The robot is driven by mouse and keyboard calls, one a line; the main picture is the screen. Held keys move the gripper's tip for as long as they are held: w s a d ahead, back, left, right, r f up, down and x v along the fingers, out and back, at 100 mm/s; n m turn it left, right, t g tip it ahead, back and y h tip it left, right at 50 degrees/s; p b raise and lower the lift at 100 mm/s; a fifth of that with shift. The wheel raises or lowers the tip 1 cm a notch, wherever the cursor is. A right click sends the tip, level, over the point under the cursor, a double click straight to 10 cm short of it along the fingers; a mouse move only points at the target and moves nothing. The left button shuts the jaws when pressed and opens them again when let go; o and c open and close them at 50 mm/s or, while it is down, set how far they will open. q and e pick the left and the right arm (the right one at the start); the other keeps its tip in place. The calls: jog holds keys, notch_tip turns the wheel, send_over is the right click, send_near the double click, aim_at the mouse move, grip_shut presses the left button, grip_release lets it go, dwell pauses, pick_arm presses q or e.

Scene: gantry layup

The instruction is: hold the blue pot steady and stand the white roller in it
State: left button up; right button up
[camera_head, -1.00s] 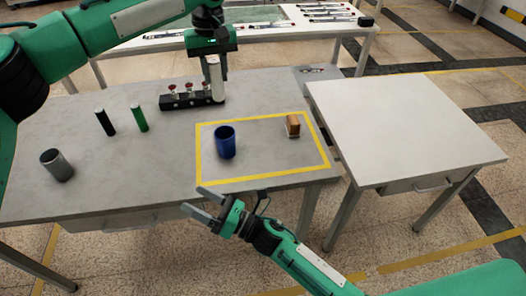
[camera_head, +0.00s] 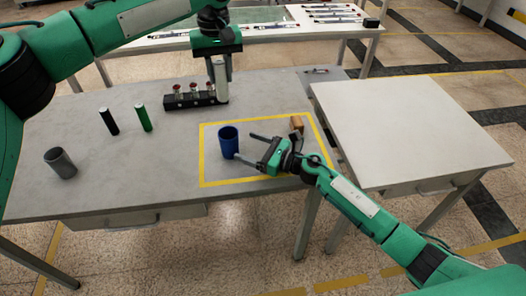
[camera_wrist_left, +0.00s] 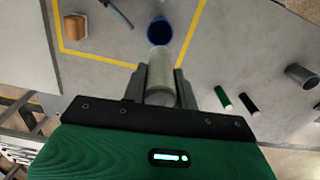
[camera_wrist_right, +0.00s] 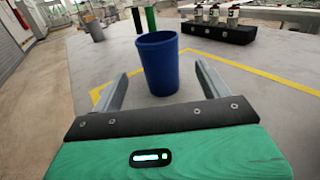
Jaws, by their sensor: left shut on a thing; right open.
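The blue pot (camera_head: 229,146) stands upright inside the yellow taped outline on the grey table. My right gripper (camera_head: 243,146) is open, low at the pot's right side. In the right wrist view the pot (camera_wrist_right: 160,64) shows between its spread fingers (camera_wrist_right: 161,80), with gaps on both sides. My left gripper (camera_head: 221,76) is shut on the white roller (camera_head: 222,92) and holds it upright above the table, behind the pot. In the left wrist view the roller (camera_wrist_left: 160,72) is between the fingers (camera_wrist_left: 160,88), with the pot (camera_wrist_left: 158,34) beyond its end.
A wooden block (camera_head: 297,124) sits right of the pot, close behind my right gripper. A black rack (camera_head: 190,101) with red-topped pieces stands at the back. A black cylinder (camera_head: 109,121), a green cylinder (camera_head: 143,118) and a grey cup (camera_head: 60,163) stand left. Table between is clear.

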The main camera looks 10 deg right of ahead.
aim_at(231, 140)
jog(key=x, duration=0.7)
jog(key=c, duration=1.1)
pick_arm(q)
notch_tip(231, 140, down, 13)
jog(key=shift+r, duration=0.2)
pick_arm(e)
jog(key=shift+o, duration=0.2)
dwell(0.4)
